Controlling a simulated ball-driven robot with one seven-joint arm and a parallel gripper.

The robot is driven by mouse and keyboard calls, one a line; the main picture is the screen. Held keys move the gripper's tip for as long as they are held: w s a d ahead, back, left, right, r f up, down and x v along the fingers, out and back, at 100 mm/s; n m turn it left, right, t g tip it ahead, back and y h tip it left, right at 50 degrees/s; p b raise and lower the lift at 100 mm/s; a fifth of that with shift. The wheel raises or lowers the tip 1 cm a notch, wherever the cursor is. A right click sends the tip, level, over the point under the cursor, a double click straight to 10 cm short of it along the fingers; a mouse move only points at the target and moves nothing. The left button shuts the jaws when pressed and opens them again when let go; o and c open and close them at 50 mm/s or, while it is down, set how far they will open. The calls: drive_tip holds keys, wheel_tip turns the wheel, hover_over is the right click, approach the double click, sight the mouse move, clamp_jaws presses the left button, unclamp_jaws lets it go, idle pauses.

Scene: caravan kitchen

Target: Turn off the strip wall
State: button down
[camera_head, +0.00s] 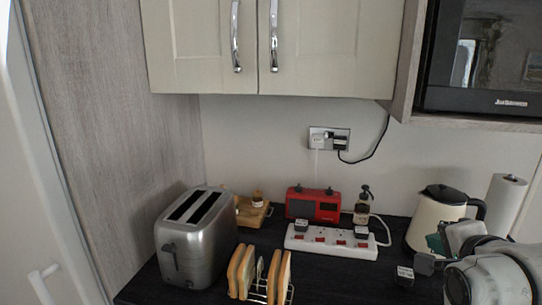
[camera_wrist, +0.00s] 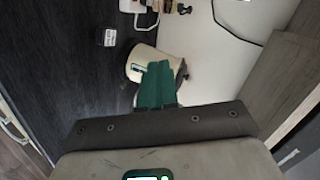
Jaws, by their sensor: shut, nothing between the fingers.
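A double wall socket (camera_head: 328,138) is on the back wall below the cupboards. A white plug and a black plug sit in it; a white cord hangs from one and a black cable runs up right from the other. The switch positions are too small to tell. A white power strip (camera_head: 332,242) with red switches lies on the dark worktop below, with dark plugs in it. My gripper (camera_head: 436,243) is at the lower right, in front of the kettle and apart from socket and strip. Its green fingers (camera_wrist: 157,84) are shut and empty in the wrist view.
A cream kettle (camera_head: 438,219) stands behind my gripper, with a paper roll (camera_head: 503,205) to its right. A red radio (camera_head: 313,204) and a pump bottle (camera_head: 363,203) stand behind the strip. A toaster (camera_head: 196,240) and toast rack (camera_head: 262,276) are left. Cupboards (camera_head: 310,48) overhang.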

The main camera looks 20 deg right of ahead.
drive_tip(key=s+a+f+n+g+y, duration=0.2)
drive_tip(key=a+f+n, duration=0.35)
drive_tip(key=f, duration=0.45)
drive_tip(key=s+a+f+n+g+y, duration=0.2)
drive_tip(key=a+f+n, duration=0.35)
drive_tip(key=f, duration=0.55)
drive_tip(key=s+a+f+n+g+y, duration=0.1)
drive_tip(key=s+a+f+n+g, duration=0.2)
drive_tip(key=s+f, duration=0.4)
drive_tip(key=s+a+f+n+g+y, duration=0.1)
drive_tip(key=s+a+f+n+g, duration=0.1)
drive_tip(key=s+a+f+n, duration=0.2)
drive_tip(key=s+f+n, duration=0.2)
drive_tip(key=s+f, duration=0.1)
drive_tip(key=shift+s+a+g, duration=0.35)
drive_tip(key=shift+a+g, duration=0.05)
drive_tip(key=shift+d, duration=0.15)
